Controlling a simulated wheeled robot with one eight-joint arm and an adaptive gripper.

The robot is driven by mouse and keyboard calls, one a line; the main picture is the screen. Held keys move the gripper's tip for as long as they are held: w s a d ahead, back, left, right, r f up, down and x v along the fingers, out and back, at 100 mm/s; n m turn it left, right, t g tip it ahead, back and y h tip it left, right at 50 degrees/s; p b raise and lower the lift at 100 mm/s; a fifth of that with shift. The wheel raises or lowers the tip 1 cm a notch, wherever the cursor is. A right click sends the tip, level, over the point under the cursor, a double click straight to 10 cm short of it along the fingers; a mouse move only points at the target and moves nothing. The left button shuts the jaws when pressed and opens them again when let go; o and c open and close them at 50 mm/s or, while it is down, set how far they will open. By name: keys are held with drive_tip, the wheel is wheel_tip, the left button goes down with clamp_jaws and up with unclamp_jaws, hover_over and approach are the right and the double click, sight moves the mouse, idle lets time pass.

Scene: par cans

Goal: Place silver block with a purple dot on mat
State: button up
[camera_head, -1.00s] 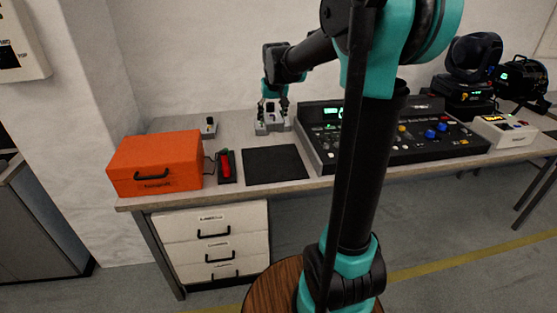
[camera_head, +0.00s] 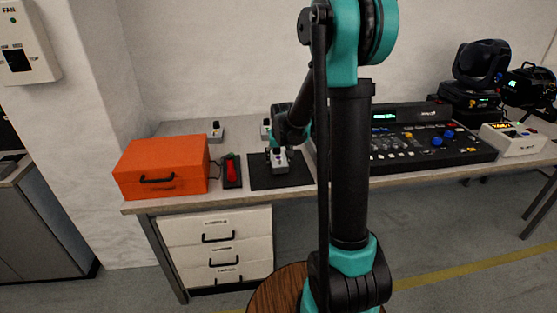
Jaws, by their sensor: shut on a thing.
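A dark flat mat (camera_head: 261,181) lies near the table's front edge. A small silver block (camera_head: 280,166) is at the mat in the picture; its dot is too small for me to tell the colour. My gripper (camera_head: 277,150) is shut on this block from above. I cannot tell if the block touches the mat or hangs just over it. Another silver block (camera_head: 215,132) stands at the back left, and one more (camera_head: 265,128) stands behind the mat, partly hidden by my arm.
An orange toolbox (camera_head: 160,168) and a red-handled thing (camera_head: 231,171) on a dark base stand left of the mat. A lighting console (camera_head: 425,140) is close on the right. A white box (camera_head: 512,139) and stage lights (camera_head: 482,65) stand farther right.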

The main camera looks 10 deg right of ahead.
drive_tip(key=shift+f, duration=0.45)
drive_tip(key=o, duration=1.7)
drive_tip(key=shift+f, duration=0.15)
drive_tip(key=v, duration=1.2)
drive_tip(key=s+d+f, duration=0.1)
drive_tip(key=s+f, duration=0.2)
drive_tip(key=s, duration=0.5)
drive_tip(key=s+d+f, duration=0.1)
drive_tip(key=s+f, duration=0.3)
drive_tip(key=s, duration=0.5)
drive_tip(key=s+d+f, duration=0.2)
drive_tip(key=s+f, duration=0.2)
drive_tip(key=s, duration=0.5)
